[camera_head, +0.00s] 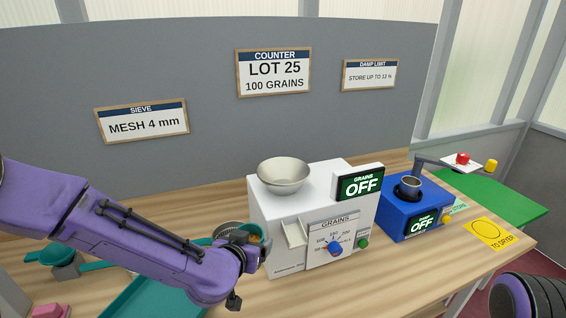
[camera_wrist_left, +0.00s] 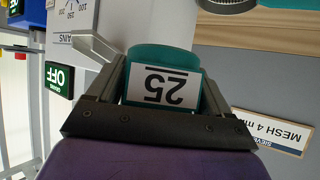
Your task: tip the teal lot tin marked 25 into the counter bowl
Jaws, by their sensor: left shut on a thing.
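The teal lot tin (camera_wrist_left: 163,62) is between the fingers of my left gripper (camera_wrist_left: 152,92) in the left wrist view. Its white label reads 25, upside down in that picture. In the head view my left gripper (camera_head: 243,247) is low, left of the white grain counter (camera_head: 318,205), and its arm largely hides the tin. The counter bowl (camera_head: 284,178), a shallow metal bowl, sits on top of the counter, above and right of the gripper; no grains show in it. My right gripper is not in view.
The counter has a GRAINS OFF display (camera_head: 360,186), a blue-knobbed dial and a side spout. A blue meter (camera_head: 411,212) stands to its right, with a yellow TO DRYER card (camera_head: 488,233) beyond. Teal trays (camera_head: 135,297) lie under my left arm. A sign (camera_head: 274,72) reads LOT 25.

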